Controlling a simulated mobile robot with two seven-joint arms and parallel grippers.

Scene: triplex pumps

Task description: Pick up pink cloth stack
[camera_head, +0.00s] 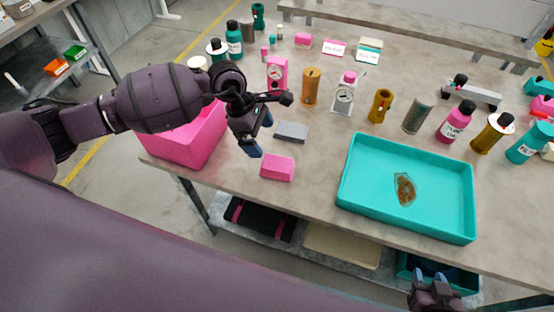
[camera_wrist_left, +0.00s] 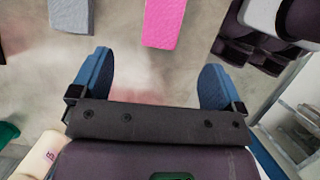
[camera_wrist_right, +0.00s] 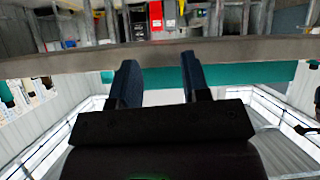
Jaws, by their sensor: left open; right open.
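The pink cloth stack (camera_head: 277,167) lies on the grey table near its front edge, left of the teal tray. It also shows at the top of the left wrist view (camera_wrist_left: 164,22), ahead of the fingers and roughly centred between them. My left gripper (camera_head: 257,136) is open and empty, just left of the stack and apart from it; its two blue fingers are spread wide in the left wrist view (camera_wrist_left: 158,66). My right gripper (camera_head: 435,278) is open and empty at the bottom right, in front of the table; it also shows in the right wrist view (camera_wrist_right: 158,70).
A grey block (camera_head: 291,131) lies just behind the stack. A pink bin (camera_head: 187,143) stands to the left, partly behind my left arm. The teal tray (camera_head: 358,185) to the right holds a clear bag (camera_head: 404,188) with brown contents.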

